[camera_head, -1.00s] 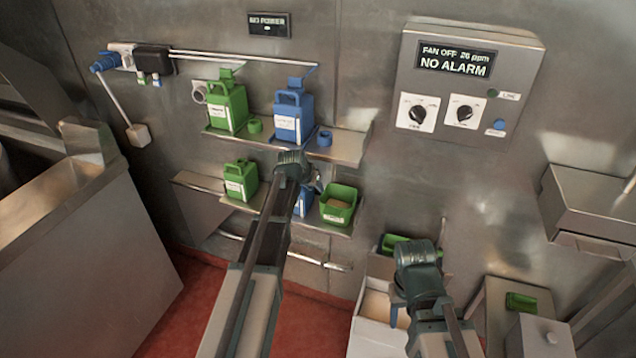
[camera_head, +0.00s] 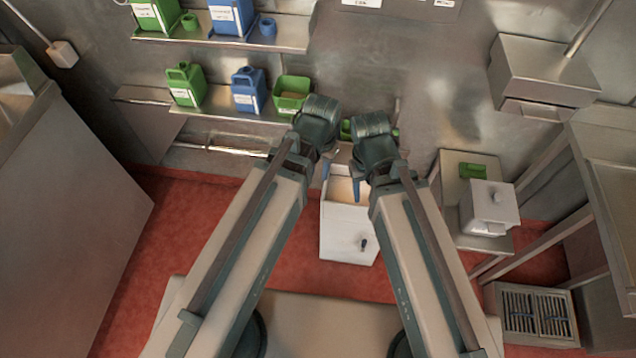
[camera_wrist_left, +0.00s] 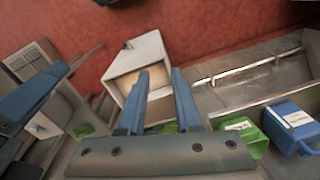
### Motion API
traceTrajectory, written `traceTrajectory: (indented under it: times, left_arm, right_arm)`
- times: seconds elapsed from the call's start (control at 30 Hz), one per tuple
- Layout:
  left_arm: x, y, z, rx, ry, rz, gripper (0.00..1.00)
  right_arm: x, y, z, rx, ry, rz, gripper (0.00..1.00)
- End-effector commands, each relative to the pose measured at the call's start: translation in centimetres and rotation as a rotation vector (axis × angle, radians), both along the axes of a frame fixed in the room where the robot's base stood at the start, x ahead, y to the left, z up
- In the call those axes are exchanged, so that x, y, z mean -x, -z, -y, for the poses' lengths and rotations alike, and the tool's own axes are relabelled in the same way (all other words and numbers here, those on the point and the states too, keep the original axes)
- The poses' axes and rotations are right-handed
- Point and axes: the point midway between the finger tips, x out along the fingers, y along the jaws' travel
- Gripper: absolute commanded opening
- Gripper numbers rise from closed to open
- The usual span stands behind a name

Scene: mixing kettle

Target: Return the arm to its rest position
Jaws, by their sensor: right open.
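My left arm reaches in from the left in the head view. Its gripper (camera_head: 328,166) is right of the lower shelf, above the back of the white box. In the left wrist view the two blue fingers of my left gripper (camera_wrist_left: 160,80) stand apart with nothing between them. My right arm comes in from the right in the head view. Its gripper (camera_head: 357,188) points down over the white box, close to the left gripper, and is open. Most of its fingers are hidden behind the wrist.
A white box (camera_head: 345,232) stands on the red floor below both grippers. Blue (camera_head: 247,92) and green (camera_head: 184,86) jugs and an open green container (camera_head: 292,95) stand on the lower shelf. A metal cabinet (camera_head: 70,190) is at left, a side table (camera_head: 455,215) at right.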

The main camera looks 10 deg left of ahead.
Motion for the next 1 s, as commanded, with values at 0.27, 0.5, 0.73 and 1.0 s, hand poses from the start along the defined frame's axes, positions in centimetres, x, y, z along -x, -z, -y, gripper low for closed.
traceTrajectory:
  times: [0.27,0.5,0.73,1.0]
  left_arm:
    - [5.1,-0.1,0.7,-0.073,0.030,-0.073,0.33]
    - [5.0,-0.1,0.8,-0.071,0.029,-0.072,0.33]
    - [4.9,-0.1,0.8,-0.071,0.029,-0.071,0.33]
    - [4.9,-0.1,0.8,-0.070,0.029,-0.071,0.33]
  right_arm:
    - [0.0,0.0,0.0,0.000,0.000,0.000,0.50]
    - [0.0,0.0,0.0,0.000,0.000,0.000,0.50]
    - [0.0,0.0,0.0,0.000,0.000,0.000,0.50]
    - [0.0,0.0,0.0,0.000,0.000,0.000,0.50]
